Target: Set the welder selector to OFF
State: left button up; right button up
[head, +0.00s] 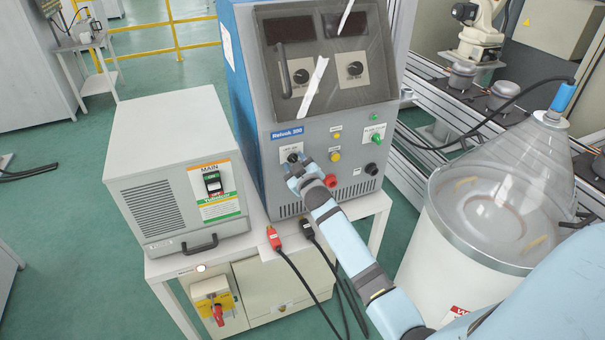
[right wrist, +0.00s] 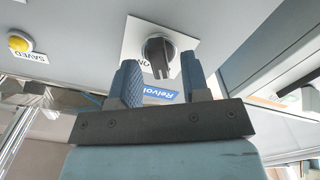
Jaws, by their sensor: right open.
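The welder (head: 256,195) is a blue and grey cabinet on a white stand in the head view. Its selector (head: 293,157) is a small dark knob on a white plate at the lower left of the front panel. My right gripper (head: 294,173) is at the selector and partly covers the plate. In the right wrist view the selector (right wrist: 157,52) is a black knob with a raised grip. My open right gripper (right wrist: 161,78) has one finger towards each side of it, with gaps showing. Part of the plate's lettering shows upside down; I cannot read the setting surely. My left gripper is out of view.
A grey box with a MAIN switch (head: 213,183) stands left of the welder. A yellow button (right wrist: 19,43) sits near the selector. A clear-domed white drum (head: 465,285) stands at the right.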

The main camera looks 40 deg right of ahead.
jog(key=b+v, duration=0.1)
jog(key=v, duration=1.2)
jog(key=shift+b, duration=0.4)
jog(key=shift+s+a, duration=0.1)
jog(key=s+a+f+g+y+p, duration=0.1)
jog(key=s+a+f+g+y, duration=0.2)
jog(key=s+a+f, duration=0.5)
jog(key=s+a+f+g+y+p, duration=0.1)
jog(key=s+a+f+g+y, duration=0.2)
jog(key=s+a+f, duration=0.5)
jog(key=s+a+y, duration=0.1)
jog(key=s+a, duration=0.3)
jog(key=s, duration=0.4)
jog(key=shift+f+g, duration=0.25)
jog(key=shift+g, duration=0.05)
jog(key=shift+d, duration=0.2)
